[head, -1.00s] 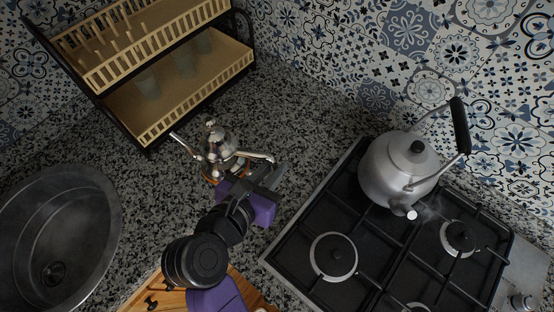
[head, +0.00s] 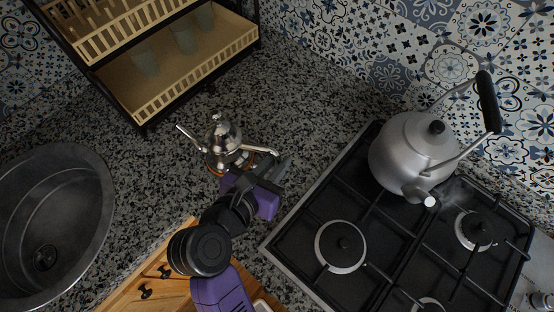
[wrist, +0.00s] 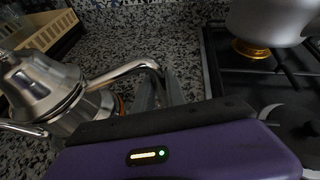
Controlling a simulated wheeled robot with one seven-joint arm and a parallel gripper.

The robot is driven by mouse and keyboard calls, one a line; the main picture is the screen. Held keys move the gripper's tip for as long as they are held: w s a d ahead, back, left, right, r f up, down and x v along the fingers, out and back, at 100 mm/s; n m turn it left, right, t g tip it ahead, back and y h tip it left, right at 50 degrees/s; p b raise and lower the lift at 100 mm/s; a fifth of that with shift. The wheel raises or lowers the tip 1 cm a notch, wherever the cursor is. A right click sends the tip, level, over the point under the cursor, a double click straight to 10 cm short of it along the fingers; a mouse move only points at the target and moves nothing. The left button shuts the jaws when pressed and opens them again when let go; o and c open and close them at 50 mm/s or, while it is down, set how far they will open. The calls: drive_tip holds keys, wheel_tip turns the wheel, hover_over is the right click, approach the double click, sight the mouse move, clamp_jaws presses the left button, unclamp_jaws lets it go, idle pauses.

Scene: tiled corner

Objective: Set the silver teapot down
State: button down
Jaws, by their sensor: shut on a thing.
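The silver teapot (head: 224,138) is upright over the granite counter, between the rack and the hob, with its spout toward the upper left. My gripper (head: 274,168) is shut on its curved handle, at the teapot's right. The wrist view shows the handle of the teapot (wrist: 45,85) running in between the fingers of my gripper (wrist: 160,90). A thin orange-brown rim of a round mat (head: 214,172) shows beneath the teapot. I cannot tell whether the base touches it; the teapot and gripper hide most of it.
A black gas hob (head: 300,243) is at the right, bearing a larger grey kettle (head: 405,150) with some steam by its spout. A two-tier rack with cups (head: 190,85) stands behind. A round sink (head: 100,215) is at the left. Counter is clear behind the teapot.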

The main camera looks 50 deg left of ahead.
drive_tip(key=shift+f, duration=0.25)
drive_tip(key=c, duration=1.3)
unclamp_jaws()
drive_tip(key=shift+f, duration=0.1)
drive_tip(key=shift+p+v, duration=0.4)
drive_tip(key=shift+v, duration=0.35)
drive_tip(key=p+v, duration=0.4)
drive_tip(key=v, duration=0.4)
drive_tip(key=shift+s, duration=0.25)
